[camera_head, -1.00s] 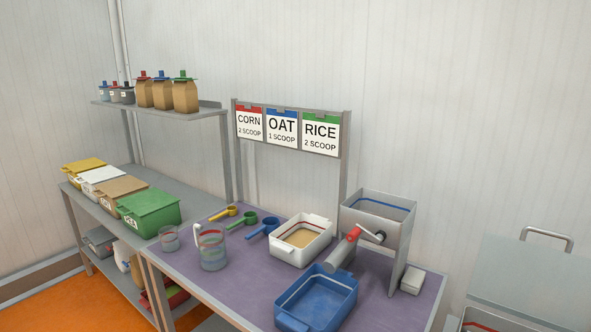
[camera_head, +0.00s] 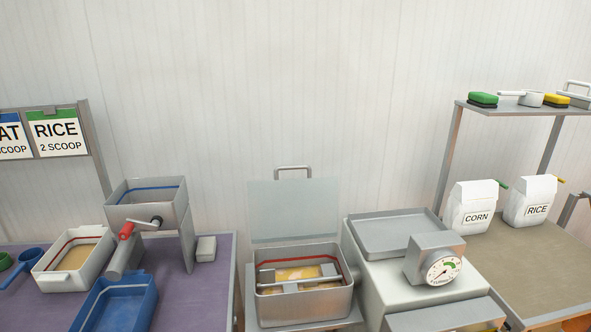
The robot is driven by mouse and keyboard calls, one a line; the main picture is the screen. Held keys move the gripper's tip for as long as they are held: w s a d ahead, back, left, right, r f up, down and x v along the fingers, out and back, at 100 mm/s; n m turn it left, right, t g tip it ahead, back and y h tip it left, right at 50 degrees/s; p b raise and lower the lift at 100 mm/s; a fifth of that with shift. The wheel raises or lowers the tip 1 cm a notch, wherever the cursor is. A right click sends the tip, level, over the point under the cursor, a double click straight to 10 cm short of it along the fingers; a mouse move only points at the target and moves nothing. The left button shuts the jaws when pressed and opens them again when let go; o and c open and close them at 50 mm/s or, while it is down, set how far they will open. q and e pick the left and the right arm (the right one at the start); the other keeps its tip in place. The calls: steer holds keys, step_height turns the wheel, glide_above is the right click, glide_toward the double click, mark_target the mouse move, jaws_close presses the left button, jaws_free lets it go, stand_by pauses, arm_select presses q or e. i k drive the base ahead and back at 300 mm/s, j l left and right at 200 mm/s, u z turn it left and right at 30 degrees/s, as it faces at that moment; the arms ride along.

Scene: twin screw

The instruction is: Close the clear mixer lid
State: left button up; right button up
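The clear mixer lid (camera_head: 293,210) stands upright and open behind the mixer in the middle of the head view. It is a see-through pane with a grey bar handle (camera_head: 293,169) at its top edge. The mixer (camera_head: 304,308) is a grey metal box with a red line round its inside. Grey bars cross its opening, with yellowish material (camera_head: 297,273) below them. Neither of my grippers is in view.
Left of the mixer, a purple table holds a hopper (camera_head: 147,208) with a red-handled crank, a white tray (camera_head: 45,277) and a blue tub (camera_head: 92,320). Right of it stands a machine with a dial gauge (camera_head: 443,270). White CORN (camera_head: 472,209) and RICE (camera_head: 532,203) bags stand farther right.

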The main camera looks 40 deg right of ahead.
mark_target(276, 172)
steer(key=z, duration=1.05)
steer(key=i+j+u, duration=0.2)
steer(key=k+j, duration=0.05)
steer(key=k, duration=0.05)
